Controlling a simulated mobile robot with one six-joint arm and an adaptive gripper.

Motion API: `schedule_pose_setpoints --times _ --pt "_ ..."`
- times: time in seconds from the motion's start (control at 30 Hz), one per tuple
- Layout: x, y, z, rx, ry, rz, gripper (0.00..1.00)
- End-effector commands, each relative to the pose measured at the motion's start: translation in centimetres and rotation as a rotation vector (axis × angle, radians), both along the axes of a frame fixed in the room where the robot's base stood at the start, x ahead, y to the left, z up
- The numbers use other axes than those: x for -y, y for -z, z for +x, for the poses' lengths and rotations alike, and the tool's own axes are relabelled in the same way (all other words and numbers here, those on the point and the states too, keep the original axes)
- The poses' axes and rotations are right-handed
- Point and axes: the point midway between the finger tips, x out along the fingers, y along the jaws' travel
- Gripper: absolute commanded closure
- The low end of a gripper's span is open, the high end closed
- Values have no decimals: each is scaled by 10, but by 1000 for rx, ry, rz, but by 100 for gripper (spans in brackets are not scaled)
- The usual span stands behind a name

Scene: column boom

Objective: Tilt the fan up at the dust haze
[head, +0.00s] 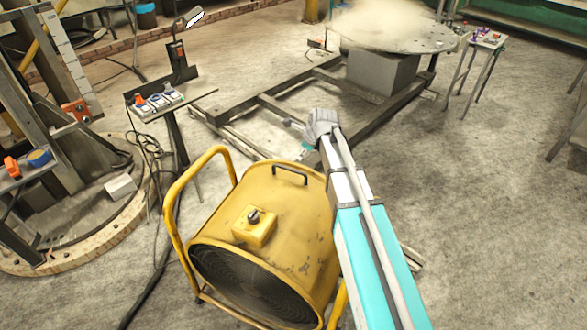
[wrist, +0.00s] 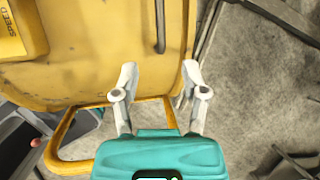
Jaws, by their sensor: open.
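The yellow drum fan (head: 285,240) stands on the floor in its tube frame (head: 183,215), its dark grille facing the front of the head view. A dark bar handle (head: 290,170) is on top of its housing, beside a knob box (head: 252,228). The pale dust haze (head: 385,25) hangs over a round metal plate at the back. In the wrist view my gripper (wrist: 160,75) is open and empty, its fingertips over the edge of the housing (wrist: 90,75). The dark handle (wrist: 160,28) lies ahead of the gap between them. In the head view my arm mostly hides the gripper.
A small stand (head: 165,108) with several switches stands behind the fan on the left, with cables hanging near it. A metal floor frame (head: 275,105) lies behind. A small table (head: 487,45) is at the back right. The floor at right is mostly clear.

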Motion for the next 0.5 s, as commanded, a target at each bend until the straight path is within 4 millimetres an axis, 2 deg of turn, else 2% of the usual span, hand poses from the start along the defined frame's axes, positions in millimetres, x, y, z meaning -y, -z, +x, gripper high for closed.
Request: schedule_pose_setpoints --times 0.27,0.5 --pt "-1 6 2 0 -1 0 43" --pt "-4 20 7 0 -1 0 43"
